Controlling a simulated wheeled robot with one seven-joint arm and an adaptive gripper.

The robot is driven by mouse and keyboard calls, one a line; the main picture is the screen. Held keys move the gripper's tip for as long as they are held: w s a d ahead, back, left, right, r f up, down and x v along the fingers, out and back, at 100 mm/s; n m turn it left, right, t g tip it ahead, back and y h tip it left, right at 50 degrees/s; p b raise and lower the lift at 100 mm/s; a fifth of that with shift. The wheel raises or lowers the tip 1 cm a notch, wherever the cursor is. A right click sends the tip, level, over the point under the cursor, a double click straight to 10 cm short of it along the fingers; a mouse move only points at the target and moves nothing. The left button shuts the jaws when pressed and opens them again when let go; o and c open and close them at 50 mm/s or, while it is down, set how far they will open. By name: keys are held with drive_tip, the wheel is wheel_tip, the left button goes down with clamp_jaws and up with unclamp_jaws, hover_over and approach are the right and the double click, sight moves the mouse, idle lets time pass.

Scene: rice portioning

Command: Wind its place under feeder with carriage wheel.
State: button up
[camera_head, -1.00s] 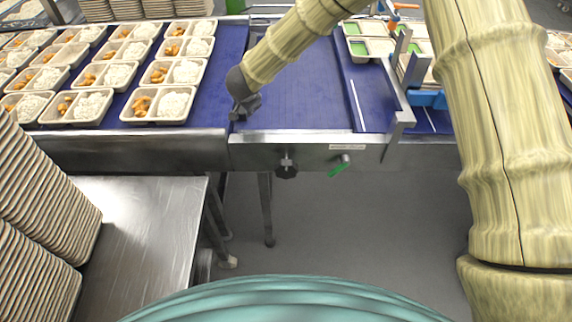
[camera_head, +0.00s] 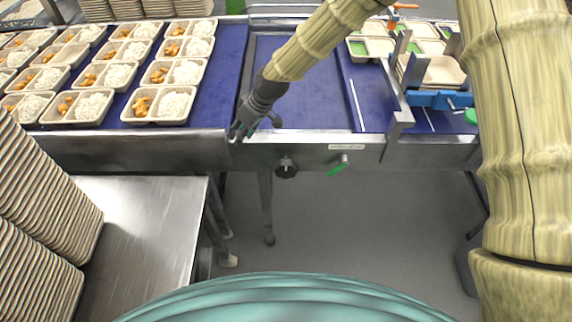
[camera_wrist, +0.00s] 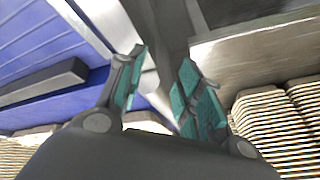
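My gripper (camera_head: 254,131) is at the front left of the bare blue belt section, by the metal front rail. Its fingers are spread and nothing shows between them; the wrist view also shows two teal-padded fingers (camera_wrist: 160,88) apart. A black hand knob (camera_head: 286,168) sits on the front rail below and right of my gripper, apart from it; I cannot tell if it is the carriage wheel. A green-handled lever (camera_head: 338,167) is just right of the knob. The feeder, a metal frame with blue clamps (camera_head: 432,100), holds beige trays at the right, partly hidden by my arm.
Filled rice trays (camera_head: 160,104) stand in rows on the left belt (camera_head: 218,75). The middle belt section (camera_head: 305,95) is empty. Open floor lies below the rail.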

drive_tip(key=s+d+f+n+g+h, duration=0.1)
drive_tip(key=s+d+f+n+h, duration=0.2)
drive_tip(key=d, duration=0.4)
drive_tip(key=n+h, duration=0.2)
drive_tip(key=n, duration=0.2)
hover_over(286, 161)
drive_tip(key=a, duration=0.1)
drive_tip(key=shift+s+r, duration=0.15)
drive_tip(key=shift+r, duration=0.2)
drive_tip(key=shift+d, duration=0.5)
drive_tip(key=shift+f+p, duration=1.75)
drive_tip(key=shift+f, duration=3.65)
drive_tip(key=c, duration=0.7)
